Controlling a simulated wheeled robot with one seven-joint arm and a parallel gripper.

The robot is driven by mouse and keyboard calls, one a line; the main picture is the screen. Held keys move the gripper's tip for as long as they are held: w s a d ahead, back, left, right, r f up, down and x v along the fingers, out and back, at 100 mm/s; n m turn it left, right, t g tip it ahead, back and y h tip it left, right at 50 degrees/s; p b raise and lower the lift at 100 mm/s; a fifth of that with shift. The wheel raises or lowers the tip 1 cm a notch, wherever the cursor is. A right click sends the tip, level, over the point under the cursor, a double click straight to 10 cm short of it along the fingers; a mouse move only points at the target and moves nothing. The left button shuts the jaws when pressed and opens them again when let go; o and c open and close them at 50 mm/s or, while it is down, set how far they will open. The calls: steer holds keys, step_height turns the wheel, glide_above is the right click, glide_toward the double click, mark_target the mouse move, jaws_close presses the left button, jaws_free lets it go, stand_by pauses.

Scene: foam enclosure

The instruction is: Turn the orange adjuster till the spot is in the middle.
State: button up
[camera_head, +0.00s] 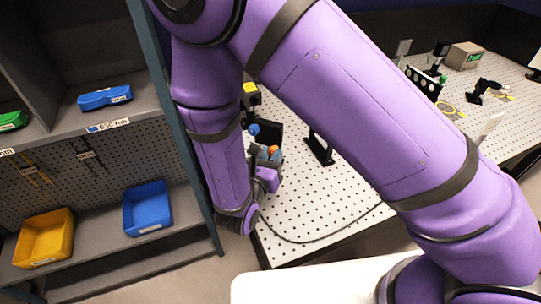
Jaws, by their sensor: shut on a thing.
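The orange adjuster (273,150) shows as a small orange spot at the near left corner of the perforated table, just beyond my wrist. My gripper (266,158) is at it, shut on the adjuster; its fingers are small and partly hidden by my own arm, so the exact grip is hard to see. A blue knob (253,129) sits just above and left of the orange one, by a dark mount. I cannot make out the spot in this view.
The perforated table (330,205) carries a black stand (319,148) right of the adjuster and a cable. Shelving with a blue bin (147,208) and yellow bin (45,238) stands left.

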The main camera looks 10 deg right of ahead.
steer(key=m, duration=0.5)
steer(key=shift+m, duration=0.4)
steer(key=m, duration=0.4)
steer(key=shift+m, duration=0.3)
stand_by(0.3)
steer(key=o, duration=0.9)
steer(key=shift+s, duration=0.1)
